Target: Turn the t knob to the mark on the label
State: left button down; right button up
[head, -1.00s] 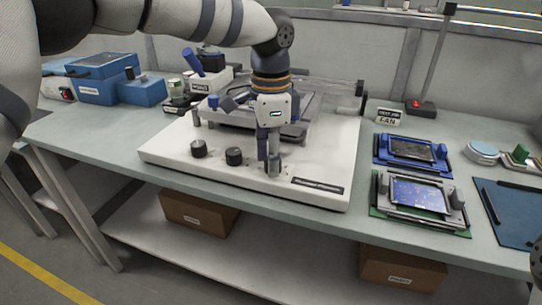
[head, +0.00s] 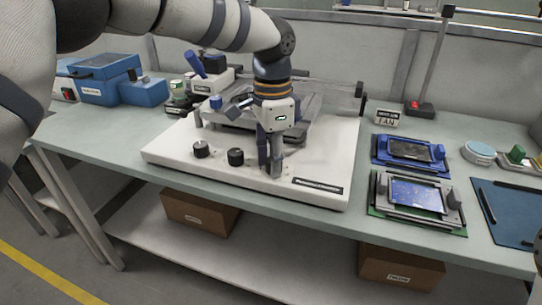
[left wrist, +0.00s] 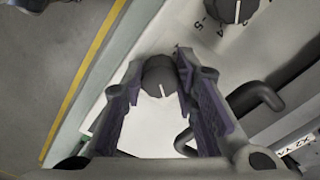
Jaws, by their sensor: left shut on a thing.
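My left gripper (head: 271,163) points down at the front of the white base plate (head: 180,156). In the left wrist view its fingers (left wrist: 160,88) are shut on a dark round knob (left wrist: 158,72) with a white pointer line. In the head view the fingers hide this knob. Part of its printed scale is covered by the right finger. Another dark knob (left wrist: 236,8) with a numbered scale shows at the top of the wrist view. Two black knobs (head: 201,149) (head: 236,157) stand left of the gripper in the head view. A black label (head: 318,186) lies to the right on the plate.
A bent black handle (left wrist: 258,98) is close to the right finger in the wrist view. A grey fixture (head: 240,118) stands behind the gripper. Blue and grey device holders (head: 408,152) (head: 415,195) lie to the right. Blue boxes (head: 105,80) stand at the back left.

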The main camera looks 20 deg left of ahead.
pick_arm(q)
jog(key=n+p, duration=0.1)
jog(key=n, duration=0.2)
jog(key=shift+r, duration=0.15)
jog(key=shift+d+n, duration=0.1)
jog(key=shift+n, duration=1.8)
pick_arm(e)
jog(key=shift+w+r+t, duration=0.5)
jog(key=shift+w+r, duration=0.55)
jog(key=shift+w, duration=0.05)
pick_arm(q)
jog(key=c, duration=1.5)
grip_release()
jog(key=shift+c, duration=0.2)
notch_tip(320, 180, up, 12)
